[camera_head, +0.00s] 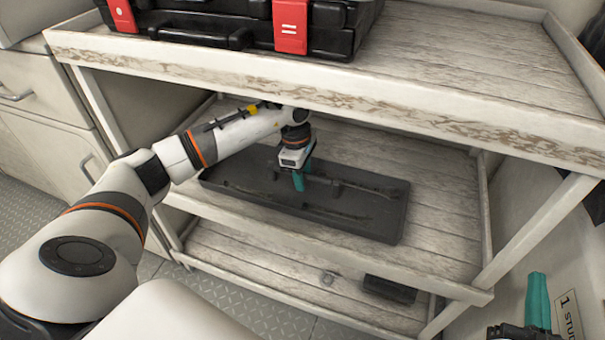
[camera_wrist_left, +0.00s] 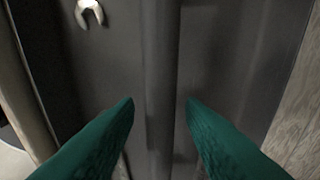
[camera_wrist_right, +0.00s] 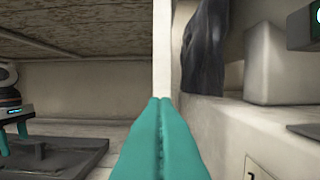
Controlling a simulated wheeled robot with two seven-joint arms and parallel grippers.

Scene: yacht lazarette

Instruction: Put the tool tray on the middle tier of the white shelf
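The dark grey tool tray (camera_head: 386,226) lies flat on the middle tier (camera_head: 447,230) of the white shelf (camera_head: 470,125), with long tools in it. My left gripper (camera_head: 299,181) reaches in under the top tier and points down over the tray. Its teal fingers (camera_wrist_left: 160,105) are apart, with a raised ridge of the tray (camera_wrist_left: 161,60) in line between them. I cannot tell whether they touch it. A wrench (camera_wrist_left: 90,10) shows in the left wrist view. My right gripper (camera_wrist_right: 160,105) is shut and empty, right of the shelf. The tray also shows in the right wrist view (camera_wrist_right: 60,165).
A black case (camera_head: 235,28) with red latches stands on the top tier above my left arm. A small black object (camera_head: 390,289) lies on the bottom tier. The shelf's front right post (camera_head: 535,230) stands between the tray and my right gripper. A pale box with lettering (camera_head: 565,300) is at the right.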

